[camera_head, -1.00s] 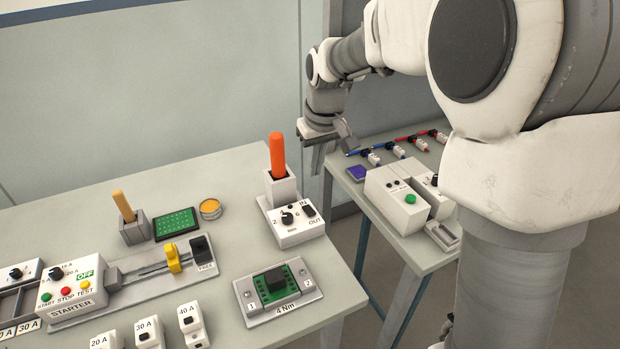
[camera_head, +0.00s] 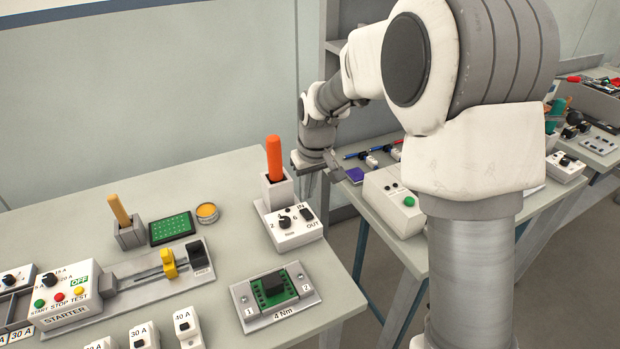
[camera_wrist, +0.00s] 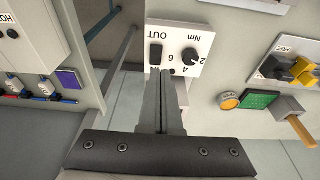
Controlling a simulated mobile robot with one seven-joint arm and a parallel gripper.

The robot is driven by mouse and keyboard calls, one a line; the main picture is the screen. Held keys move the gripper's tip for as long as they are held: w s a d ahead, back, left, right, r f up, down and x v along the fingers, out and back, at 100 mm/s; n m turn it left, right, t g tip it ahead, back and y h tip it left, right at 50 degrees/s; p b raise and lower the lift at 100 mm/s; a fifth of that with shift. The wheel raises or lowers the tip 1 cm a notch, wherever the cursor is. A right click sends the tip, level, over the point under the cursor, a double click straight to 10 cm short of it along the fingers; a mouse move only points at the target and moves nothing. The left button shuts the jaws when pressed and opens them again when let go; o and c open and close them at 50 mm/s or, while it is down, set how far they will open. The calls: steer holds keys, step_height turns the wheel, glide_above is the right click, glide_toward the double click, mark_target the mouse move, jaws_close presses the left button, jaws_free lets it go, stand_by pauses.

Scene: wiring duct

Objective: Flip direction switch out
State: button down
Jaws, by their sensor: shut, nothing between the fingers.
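The direction switch is a black rocker (camera_head: 306,214) between the IN and OUT labels on a white box (camera_head: 294,236), which also has a black Nm dial (camera_head: 285,223). In the wrist view, the rocker (camera_wrist: 155,54) and the dial (camera_wrist: 190,55) appear upside down, with OUT above the rocker. My gripper (camera_head: 311,188) is behind the box, just right of the orange-handled tool. In the wrist view, my gripper (camera_wrist: 163,76) has its fingers together and empty, their tips just below the rocker in the picture. I cannot tell whether they touch the box.
The orange handle (camera_head: 274,158) stands in a white holder (camera_head: 277,190) behind the box, close to my gripper. A green block on a plate marked 4 Nm (camera_head: 274,301) lies in front. A starter unit (camera_head: 66,298) is left. A gap separates this table from a second table at right.

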mark_target(307, 218)
steer(key=x, duration=0.2)
steer(key=s+x, duration=0.1)
steer(key=x, duration=0.1)
steer(key=shift+w+d+f, duration=0.15)
steer(key=shift+f, duration=0.3)
steer(key=shift+x, duration=0.8)
steer(key=shift+s+d, duration=0.15)
steer(key=shift+s, duration=0.15)
steer(key=shift+f+b, duration=0.1)
steer(key=shift+b, duration=0.35)
steer(key=f+t+b, duration=0.1)
steer(key=b, duration=0.2)
steer(key=shift+s+d+f, duration=0.1)
steer(key=shift+s+f, duration=0.05)
steer(key=shift+s, duration=0.1)
steer(key=shift+r, duration=0.35)
steer(key=shift+w, duration=0.1)
